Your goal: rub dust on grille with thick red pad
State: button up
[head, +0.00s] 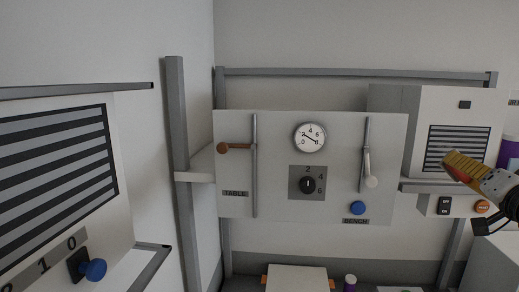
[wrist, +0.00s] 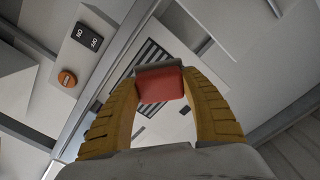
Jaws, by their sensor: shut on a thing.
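My gripper (head: 452,163) with yellow fingers is at the right of the head view, in front of the striped grille (head: 462,138) on the right-hand white box. In the wrist view my gripper (wrist: 160,88) is shut on the thick red pad (wrist: 161,86), which has a grey edge on its far side. The same grille (wrist: 152,54) shows beyond the pad, partly covered by it. I cannot tell whether the pad touches the grille. No dust can be made out on it. A second, larger striped grille (head: 55,150) is at the left.
A white panel (head: 280,180) with a gauge (head: 310,137), a dial (head: 307,185) and levers stands mid-view. Below the right grille are a black switch (head: 445,205) and an orange button (head: 482,206). A grey rail (head: 425,187) runs left of my gripper. A blue knob (head: 95,270) is lower left.

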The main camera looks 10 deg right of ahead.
aim_at(449, 149)
jog(key=shift+r, duration=0.1)
jog(key=shift+r+x, duration=0.2)
jog(key=shift+x, duration=0.9)
jog(key=shift+r+x, duration=0.25)
jog(key=shift+x, duration=0.9)
jog(key=shift+r+x, duration=0.2)
jog(key=shift+x, duration=0.9)
jog(key=shift+a, duration=0.1)
jog(key=shift+b+x, duration=0.4)
jog(key=shift+x, duration=0.7)
jog(key=shift+s+d, duration=0.3)
jog(key=shift+d, duration=0.65)
jog(key=shift+s+d, duration=0.25)
jog(key=shift+d, duration=0.65)
jog(key=shift+w+d, duration=0.1)
